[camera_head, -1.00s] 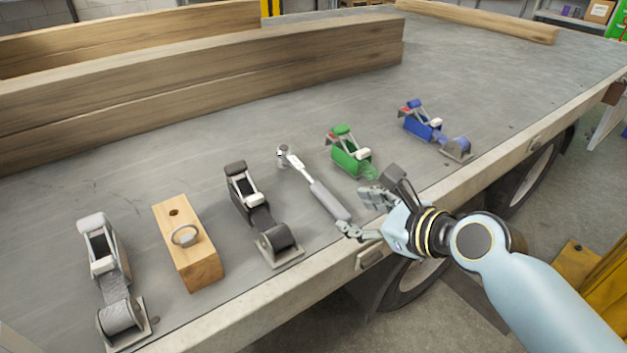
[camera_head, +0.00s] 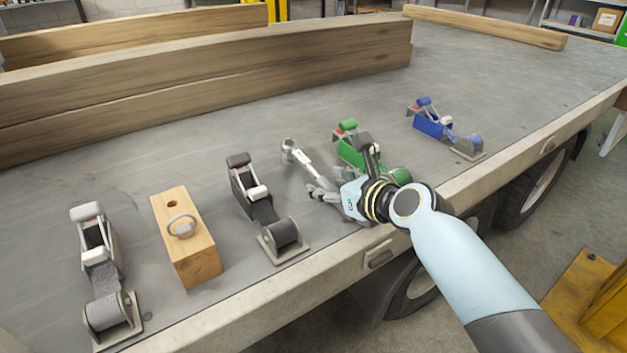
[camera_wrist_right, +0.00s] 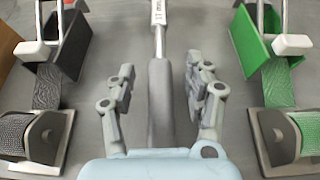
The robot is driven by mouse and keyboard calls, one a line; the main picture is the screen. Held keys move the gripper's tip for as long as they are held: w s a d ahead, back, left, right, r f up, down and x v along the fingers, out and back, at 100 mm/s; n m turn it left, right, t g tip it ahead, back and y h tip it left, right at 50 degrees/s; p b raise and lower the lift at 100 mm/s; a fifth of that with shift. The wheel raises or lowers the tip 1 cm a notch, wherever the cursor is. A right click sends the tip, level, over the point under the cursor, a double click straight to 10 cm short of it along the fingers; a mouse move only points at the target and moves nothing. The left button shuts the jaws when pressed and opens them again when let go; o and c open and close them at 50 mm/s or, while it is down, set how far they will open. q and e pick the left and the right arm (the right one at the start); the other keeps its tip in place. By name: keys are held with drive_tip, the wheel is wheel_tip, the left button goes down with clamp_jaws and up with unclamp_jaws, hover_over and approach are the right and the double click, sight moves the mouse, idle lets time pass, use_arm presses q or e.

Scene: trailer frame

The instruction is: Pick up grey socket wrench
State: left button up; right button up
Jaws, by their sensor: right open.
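The grey socket wrench (camera_head: 297,157) lies on the trailer bed, its ring head toward the back and its handle partly hidden by my right gripper (camera_head: 340,172). In the right wrist view the wrench (camera_wrist_right: 160,95) runs up the middle between the two spread fingers of the right gripper (camera_wrist_right: 161,85). The fingers are open, one on each side of the handle, with gaps between. I cannot tell how high the fingers are above the bed. My left gripper is not in view.
A black ratchet strap (camera_head: 262,208) lies left of the wrench, and a green one (camera_head: 352,150) lies close on the right, partly behind my arm. A wooden block with a ring (camera_head: 188,240), a grey ratchet (camera_head: 101,270) and a blue ratchet (camera_head: 436,127) stand farther off. Beams (camera_head: 200,85) lie behind.

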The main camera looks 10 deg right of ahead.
drive_tip(key=shift+w, duration=0.1)
clamp_jaws()
idle(0.3)
drive_tip(key=shift+r, duration=0.1)
drive_tip(key=shift+w+r+p, duration=0.1)
drive_tip(key=shift+r+p, duration=0.3)
drive_tip(key=shift+r, duration=0.15)
drive_tip(key=r, duration=0.1)
drive_tip(key=r+p, duration=0.2)
drive_tip(key=shift+s+d+r, duration=0.25)
drive_tip(key=shift+s+r, duration=0.1)
drive_tip(key=shift+r, duration=0.05)
drive_tip(key=s+d+r+p, duration=0.4)
drive_tip(key=s+d+r, duration=0.2)
drive_tip(key=s+d, duration=0.1)
drive_tip(key=shift+s, duration=0.55)
